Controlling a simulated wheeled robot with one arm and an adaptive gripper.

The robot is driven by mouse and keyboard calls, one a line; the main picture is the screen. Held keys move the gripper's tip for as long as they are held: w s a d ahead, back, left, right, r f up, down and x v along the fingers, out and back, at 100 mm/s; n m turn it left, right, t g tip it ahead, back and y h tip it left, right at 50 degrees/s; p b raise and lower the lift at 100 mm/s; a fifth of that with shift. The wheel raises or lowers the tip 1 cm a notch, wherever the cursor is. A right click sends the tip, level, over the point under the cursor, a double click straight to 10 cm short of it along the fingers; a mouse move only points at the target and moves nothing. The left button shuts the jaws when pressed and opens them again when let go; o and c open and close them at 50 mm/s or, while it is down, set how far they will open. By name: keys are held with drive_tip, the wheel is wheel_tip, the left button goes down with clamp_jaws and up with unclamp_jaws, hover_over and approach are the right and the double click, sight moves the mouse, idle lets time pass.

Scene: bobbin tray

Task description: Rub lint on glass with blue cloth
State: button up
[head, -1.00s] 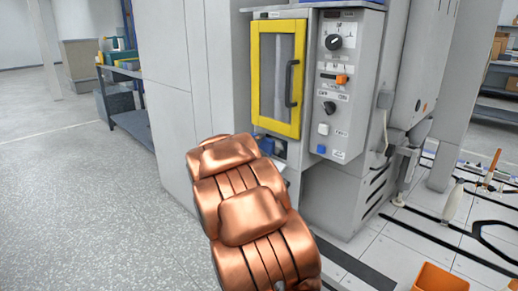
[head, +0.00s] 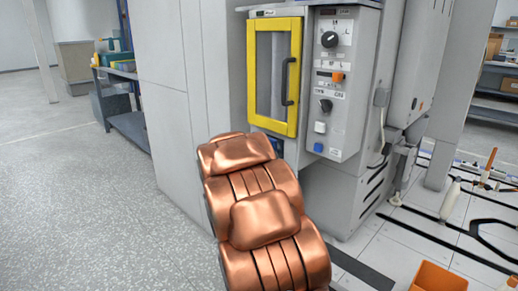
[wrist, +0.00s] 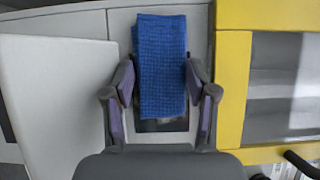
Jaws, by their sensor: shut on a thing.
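The blue cloth (wrist: 162,65) hangs between the two fingers of my gripper (wrist: 160,90) in the wrist view, and the gripper is shut on it. The cloth is upright, in front of a pale grey panel. The glass (head: 272,75) is a tall pane in a yellow-framed door in the head view. In the wrist view the glass (wrist: 285,85) is to the right of the cloth, apart from it, with the yellow frame between them. I cannot make out lint on the glass. My copper arm hides the gripper in the head view.
A dark door handle (head: 289,82) stands out at the glass's right side. A control panel (head: 335,85) with knobs is right of the door. An orange bin (head: 438,278) sits at the lower right. The floor at the left is open.

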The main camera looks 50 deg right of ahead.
sight(275, 150)
drive_tip(key=shift+s+a+b, duration=0.1)
drive_tip(key=shift+s+b, duration=0.3)
drive_tip(key=shift+s, duration=0.45)
drive_tip(key=shift+s+f+b, duration=0.15)
drive_tip(key=shift+s+b, duration=0.85)
drive_tip(key=shift+s, duration=0.85)
drive_tip(key=shift+s+b, duration=0.55)
drive_tip(key=shift+s, duration=0.85)
drive_tip(key=shift+w+r+p, duration=0.2)
drive_tip(key=shift+w+p, duration=0.3)
drive_tip(key=shift+w, duration=0.25)
drive_tip(key=shift+w+f+p, duration=0.15)
drive_tip(key=shift+w+p, duration=1)
drive_tip(key=shift+w, duration=1.45)
drive_tip(key=shift+w+p, duration=0.55)
drive_tip(key=shift+w, duration=1.05)
